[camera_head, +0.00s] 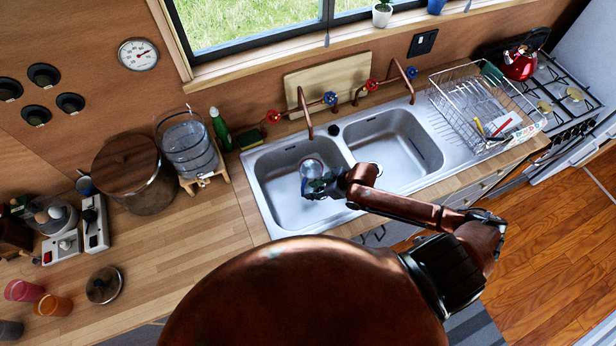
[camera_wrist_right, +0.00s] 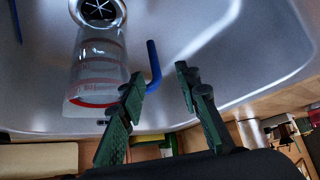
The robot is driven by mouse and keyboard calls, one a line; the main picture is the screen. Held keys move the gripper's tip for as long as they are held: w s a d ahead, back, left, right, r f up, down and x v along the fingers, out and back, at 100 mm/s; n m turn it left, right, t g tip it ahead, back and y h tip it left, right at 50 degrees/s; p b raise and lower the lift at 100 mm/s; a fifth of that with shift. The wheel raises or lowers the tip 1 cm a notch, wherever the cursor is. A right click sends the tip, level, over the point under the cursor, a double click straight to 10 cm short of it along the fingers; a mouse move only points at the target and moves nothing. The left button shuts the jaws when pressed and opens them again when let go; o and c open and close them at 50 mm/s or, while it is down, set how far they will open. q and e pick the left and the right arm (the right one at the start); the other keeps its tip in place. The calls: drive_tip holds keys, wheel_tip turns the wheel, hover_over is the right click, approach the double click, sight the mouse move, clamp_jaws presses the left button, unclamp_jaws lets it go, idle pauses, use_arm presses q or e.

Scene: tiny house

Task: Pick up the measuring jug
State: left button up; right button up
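The measuring jug (camera_wrist_right: 97,72) is clear, with red markings and a blue handle (camera_wrist_right: 153,66). It is in the left sink basin, close to the drain; in the head view it shows small (camera_head: 311,167), partly hidden by my right gripper. My right gripper (camera_head: 324,186) reaches into that basin over the front rim. In the right wrist view its fingers (camera_wrist_right: 160,79) are apart, with the handle showing in the gap near the tips. I cannot tell whether either finger touches it. My left gripper is not in view.
The left basin's walls (camera_head: 270,182) surround the jug. A copper tap (camera_head: 305,112) stands behind it. The right basin (camera_head: 400,150) looks empty. A dish rack (camera_head: 485,105) is to the right; a water dispenser (camera_head: 188,148) and large pot (camera_head: 135,174) are to the left.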

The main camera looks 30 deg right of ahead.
sight(303, 192)
drive_tip(key=shift+x, duration=0.85)
drive_tip(key=shift+d+p+x, duration=0.2)
drive_tip(key=shift+x, duration=1.35)
drive_tip(key=shift+d+p+x, duration=0.2)
drive_tip(key=shift+x, duration=1.35)
drive_tip(key=shift+w+f, duration=0.1)
drive_tip(key=shift+w, duration=0.05)
drive_tip(key=shift+c, duration=0.4)
clamp_jaws()
